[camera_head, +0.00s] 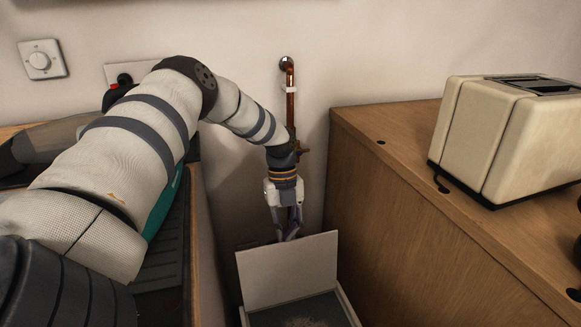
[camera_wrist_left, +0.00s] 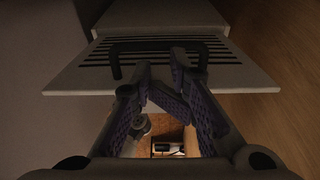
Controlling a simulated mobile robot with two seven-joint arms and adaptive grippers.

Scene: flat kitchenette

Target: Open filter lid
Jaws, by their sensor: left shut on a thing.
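The filter lid (camera_head: 288,269) is a pale flat panel standing raised and nearly upright at the rear of an open box (camera_head: 347,308) in the gap between the counters. In the left wrist view the lid (camera_wrist_left: 80,77) shows its slatted outer side with a black bar handle (camera_wrist_left: 122,47). My left gripper (camera_head: 288,236) reaches down behind the lid's top edge, its fingertips partly hidden. In the left wrist view the left gripper (camera_wrist_left: 163,72) has its fingers at the handle, shut on it. My right gripper is not in view.
A wooden counter (camera_head: 400,200) with a cream toaster (camera_head: 510,130) stands close on the right. A copper pipe (camera_head: 290,95) runs down the wall behind my left wrist. Another counter edge (camera_head: 203,250) lies left of the narrow gap.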

